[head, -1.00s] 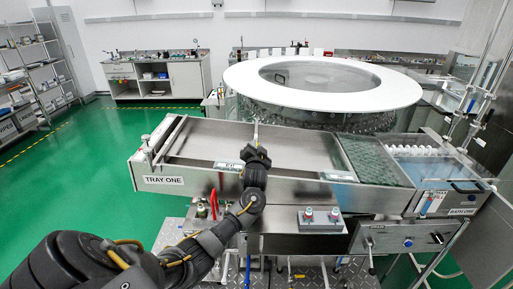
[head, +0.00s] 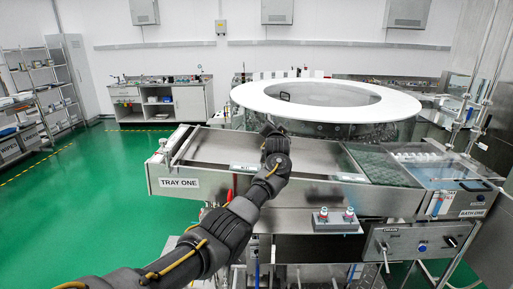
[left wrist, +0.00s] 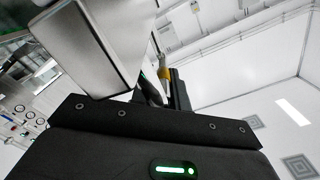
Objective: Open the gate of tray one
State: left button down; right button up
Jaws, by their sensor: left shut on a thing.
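Tray one (head: 240,150) is the long steel trough with the "TRAY ONE" label at its left front end. My left arm reaches across its front edge. My left gripper (head: 270,124) is at the tray's far side, close to the white-rimmed round washer (head: 330,100). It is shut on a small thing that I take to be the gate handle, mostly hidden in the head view. In the left wrist view, a slim metal piece with a yellow band (left wrist: 162,68) shows beside the dark fingers. I cannot tell how far the gate is raised. My right gripper is not in view.
Bath one (head: 450,180), with a blue interior, is at the tray's right end. A control panel (head: 420,245) with knobs and a small block with two buttons (head: 335,220) sit below the tray front. The green floor to the left is clear.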

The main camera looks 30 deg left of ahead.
pick_arm(q)
notch_tip(320, 180, up, 3)
jog(key=shift+a+f, duration=0.1)
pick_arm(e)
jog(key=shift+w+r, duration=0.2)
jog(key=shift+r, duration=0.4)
pick_arm(q)
jog(key=shift+f, duration=0.1)
jog(key=c, duration=1.7)
grip_release()
jog(key=shift+c, duration=0.2)
jog(key=shift+o, duration=1.4)
jog(key=shift+s+a, duration=0.15)
jog(key=shift+s, duration=0.05)
jog(key=shift+d+f, duration=0.1)
jog(key=shift+d, duration=0.15)
